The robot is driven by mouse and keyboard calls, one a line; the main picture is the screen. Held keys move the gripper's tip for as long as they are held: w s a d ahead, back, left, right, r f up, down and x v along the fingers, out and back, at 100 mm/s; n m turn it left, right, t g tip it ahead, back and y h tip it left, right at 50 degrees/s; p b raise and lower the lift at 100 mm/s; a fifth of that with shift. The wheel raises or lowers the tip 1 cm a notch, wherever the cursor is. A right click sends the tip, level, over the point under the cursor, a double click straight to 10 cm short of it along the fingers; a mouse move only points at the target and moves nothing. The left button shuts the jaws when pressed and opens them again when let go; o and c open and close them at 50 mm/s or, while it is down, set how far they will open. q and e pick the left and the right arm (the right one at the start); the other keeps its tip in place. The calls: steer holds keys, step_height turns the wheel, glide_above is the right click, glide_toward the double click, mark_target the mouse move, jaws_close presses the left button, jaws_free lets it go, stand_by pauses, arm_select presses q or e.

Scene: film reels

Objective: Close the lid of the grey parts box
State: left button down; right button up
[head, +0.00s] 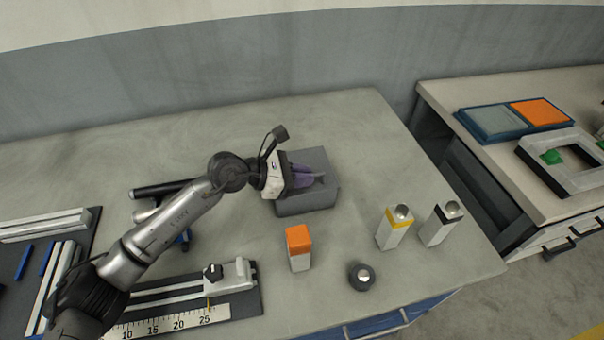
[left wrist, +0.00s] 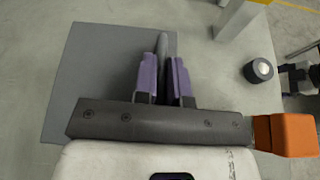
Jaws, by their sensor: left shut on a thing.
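The grey parts box (head: 308,203) stands on the bench, right of the bench's middle. Its flat grey top fills the left of the left wrist view (left wrist: 100,75). My left gripper (head: 308,178) lies over the top of the box. Its purple fingers (left wrist: 164,80) are shut on a thin light-grey piece (left wrist: 163,45) near the box's edge, which looks like part of the lid. The fingers and arm hide part of the top, so I cannot tell how far the lid is closed. My right gripper is not in view.
An orange-topped block (head: 299,249), a dark round piece (head: 361,276), a yellow-banded block (head: 393,231) and a black-banded block (head: 441,224) stand in front and right. A ruler fixture (head: 190,300) lies front left. A second bench (head: 470,95) stands right, beyond a gap.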

arm_select(q)
steer(key=shift+f, duration=0.25)
steer(key=c, duration=1.2)
jaws_free()
steer(key=shift+s, duration=0.1)
steer(key=shift+r, duration=0.1)
steer(key=shift+p+v, duration=1.05)
steer(key=shift+v, duration=5.85)
